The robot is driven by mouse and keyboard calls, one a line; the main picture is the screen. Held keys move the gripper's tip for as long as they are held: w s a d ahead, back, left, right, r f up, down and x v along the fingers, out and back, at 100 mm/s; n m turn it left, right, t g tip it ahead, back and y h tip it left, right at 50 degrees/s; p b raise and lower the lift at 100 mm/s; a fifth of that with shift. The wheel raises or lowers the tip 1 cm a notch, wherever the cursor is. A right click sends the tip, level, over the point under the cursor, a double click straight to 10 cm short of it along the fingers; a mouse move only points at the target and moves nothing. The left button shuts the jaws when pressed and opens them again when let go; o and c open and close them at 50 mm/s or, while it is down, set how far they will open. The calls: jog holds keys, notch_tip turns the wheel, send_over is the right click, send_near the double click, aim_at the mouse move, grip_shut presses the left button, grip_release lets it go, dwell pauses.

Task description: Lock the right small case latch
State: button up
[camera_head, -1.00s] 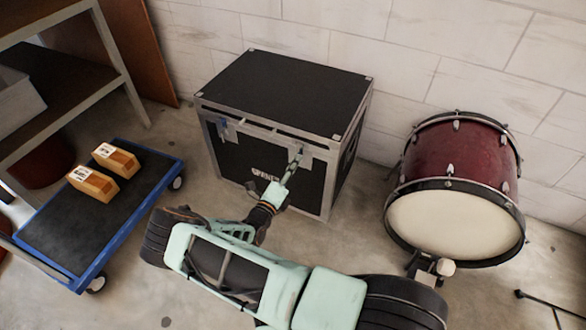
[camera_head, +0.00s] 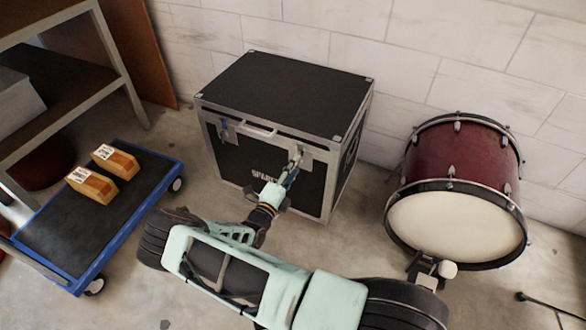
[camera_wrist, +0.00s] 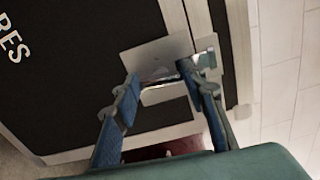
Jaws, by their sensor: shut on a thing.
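The black case (camera_head: 285,90) with metal edges stands on the floor against the wall, its lid down. Its right small latch (camera_head: 302,152) is on the front face near the right corner, partly hidden by my gripper (camera_head: 295,165). In the wrist view the latch's metal plate (camera_wrist: 150,58) shows just beyond the fingertips. My gripper (camera_wrist: 160,78) has its two blue fingers shut on a small metal part of the latch, with a gap between them. The exact position of the latch's moving part is too small to tell. The left latch (camera_head: 226,132) is on the same front face.
A red bass drum (camera_head: 455,195) stands right of the case. The case handle (camera_head: 255,129) lies between the latches. Some floor is clear between case and drum.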

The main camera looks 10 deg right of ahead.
jog(key=o, duration=1.2)
jog(key=shift+c, duration=0.2)
jog(key=v, duration=1.2)
